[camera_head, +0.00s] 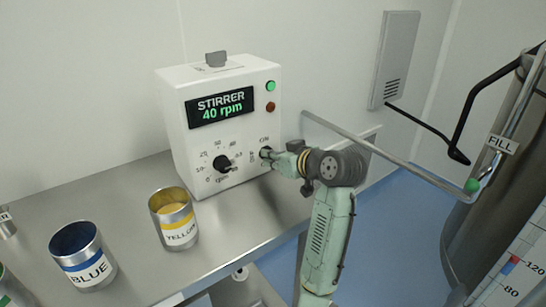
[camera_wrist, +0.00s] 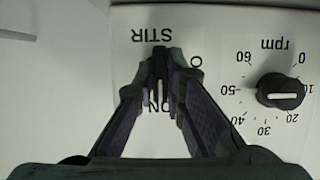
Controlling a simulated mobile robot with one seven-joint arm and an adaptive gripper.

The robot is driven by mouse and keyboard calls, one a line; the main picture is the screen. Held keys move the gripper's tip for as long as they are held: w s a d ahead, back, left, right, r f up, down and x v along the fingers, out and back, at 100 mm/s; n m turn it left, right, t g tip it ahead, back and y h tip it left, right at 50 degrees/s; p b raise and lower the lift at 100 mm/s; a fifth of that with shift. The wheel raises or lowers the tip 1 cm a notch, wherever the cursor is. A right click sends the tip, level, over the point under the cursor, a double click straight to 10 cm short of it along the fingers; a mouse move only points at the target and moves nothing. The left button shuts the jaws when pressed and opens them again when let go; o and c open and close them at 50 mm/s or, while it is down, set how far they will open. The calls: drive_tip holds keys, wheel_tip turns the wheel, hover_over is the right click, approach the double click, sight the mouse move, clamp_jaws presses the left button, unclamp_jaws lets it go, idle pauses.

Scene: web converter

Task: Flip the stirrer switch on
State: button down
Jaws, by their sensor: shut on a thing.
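The white stirrer control box (camera_head: 180,115) stands on the steel bench. Its display (camera_head: 220,107) reads "STIRRER 40 rpm" in green and white. The dark stirrer switch (camera_head: 265,152) is on the right of the front panel. My gripper (camera_head: 276,156) reaches it from the right. In the wrist view, upside down, my gripper (camera_wrist: 160,88) is shut on the dark switch between the STIR and ON letters. The fingers hide most of the switch and part of the lettering. The green lamp (camera_head: 270,86) looks bright; the red lamp (camera_head: 271,107) looks dull.
A black rpm knob (camera_head: 222,164) is left of the switch; it also shows in the wrist view (camera_wrist: 281,91). Yellow (camera_head: 175,220) and blue (camera_head: 83,255) cans stand on the bench (camera_head: 130,190). A metal rail (camera_head: 385,155) and a tank (camera_head: 480,235) are at right.

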drive_tip(key=c, duration=1.7)
unclamp_jaws()
drive_tip(key=shift+o, duration=0.2)
drive_tip(key=v, duration=1.2)
drive_tip(key=shift+s+d+f, duration=0.1)
drive_tip(key=shift+d+f, duration=0.05)
drive_tip(key=shift+f, duration=0.05)
